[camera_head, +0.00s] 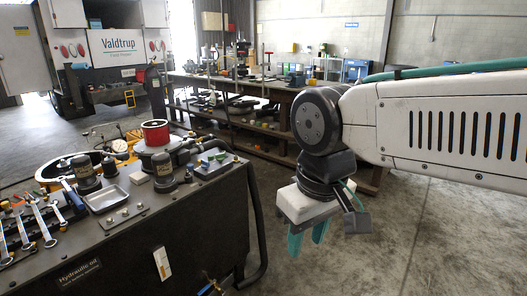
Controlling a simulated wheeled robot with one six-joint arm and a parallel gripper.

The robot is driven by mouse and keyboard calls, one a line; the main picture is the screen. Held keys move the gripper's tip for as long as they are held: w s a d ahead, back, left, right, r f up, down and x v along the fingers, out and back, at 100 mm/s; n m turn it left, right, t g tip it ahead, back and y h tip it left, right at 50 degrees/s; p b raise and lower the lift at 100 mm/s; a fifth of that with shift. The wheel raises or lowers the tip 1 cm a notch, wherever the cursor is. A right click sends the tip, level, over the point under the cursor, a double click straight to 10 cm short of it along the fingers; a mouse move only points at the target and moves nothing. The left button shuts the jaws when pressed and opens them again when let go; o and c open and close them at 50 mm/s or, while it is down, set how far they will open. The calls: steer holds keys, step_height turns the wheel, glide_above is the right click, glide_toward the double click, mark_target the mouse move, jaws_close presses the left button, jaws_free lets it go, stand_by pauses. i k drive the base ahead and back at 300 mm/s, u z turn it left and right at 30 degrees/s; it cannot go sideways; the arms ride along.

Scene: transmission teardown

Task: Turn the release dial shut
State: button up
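My gripper (307,241) hangs at the end of my arm, right of the dark cart (215,215). Its two teal fingers point down and stand apart, with nothing between them. It is clear of the cart, with the grey floor behind it. I cannot tell for certain which part is the release dial.
The cart top holds several wrenches (42,226), a metal tray (107,198), two dark round-capped units (163,170) and a red-topped drum (155,132). A workbench (270,92) stands behind. The floor at right is clear.

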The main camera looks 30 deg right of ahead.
mark_target(220, 157)
steer(key=z, duration=0.25)
steer(key=k, duration=0.6)
steer(key=z, duration=0.65)
steer(key=i, duration=1.25)
steer(key=u, duration=0.45)
steer(key=i, duration=0.6)
steer(key=u, duration=0.5)
